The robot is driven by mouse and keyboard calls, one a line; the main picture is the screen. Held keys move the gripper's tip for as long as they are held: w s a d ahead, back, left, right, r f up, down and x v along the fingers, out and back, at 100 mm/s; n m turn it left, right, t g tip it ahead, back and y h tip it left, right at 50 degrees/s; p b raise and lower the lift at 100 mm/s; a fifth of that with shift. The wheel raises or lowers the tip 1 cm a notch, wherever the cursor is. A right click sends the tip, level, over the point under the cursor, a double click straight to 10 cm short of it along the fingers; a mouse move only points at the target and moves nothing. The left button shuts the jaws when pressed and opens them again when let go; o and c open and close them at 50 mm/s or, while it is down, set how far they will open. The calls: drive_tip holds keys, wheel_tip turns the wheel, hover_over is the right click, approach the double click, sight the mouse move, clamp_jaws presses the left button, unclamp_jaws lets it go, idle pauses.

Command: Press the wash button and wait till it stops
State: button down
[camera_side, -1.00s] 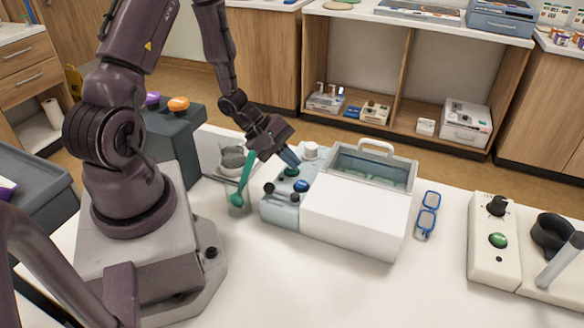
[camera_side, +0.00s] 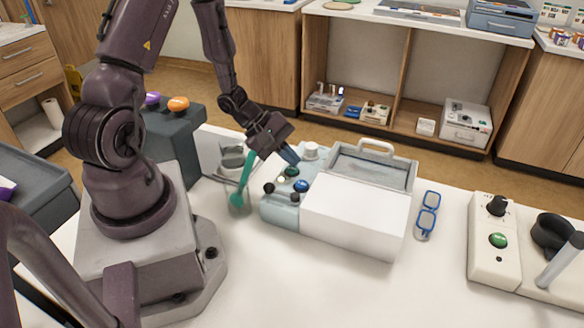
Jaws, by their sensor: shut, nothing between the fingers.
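The washing machine is a white and pale blue box (camera_side: 352,220) on the white table, with a grey-framed lidded basin (camera_side: 372,168) and handle at the back. Its left panel carries a green button (camera_side: 291,171), a blue button (camera_side: 302,186), dark knobs (camera_side: 268,188) and a small pale yellow lit lamp (camera_side: 281,179). No label is readable, so I cannot tell which button is named wash. My gripper (camera_side: 291,157) is shut and empty, its blue-grey fingertips just above the green button, seemingly apart from it.
A teal spoon-like tool (camera_side: 240,186) stands left of the machine, near a white panel with a grey round part (camera_side: 232,157). A cream unit with a green button (camera_side: 498,240) stands far right. The front table is clear.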

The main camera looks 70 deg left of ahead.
sight(290, 170)
drive_tip(key=shift+r, duration=0.35)
drive_tip(key=shift+r, duration=2.5)
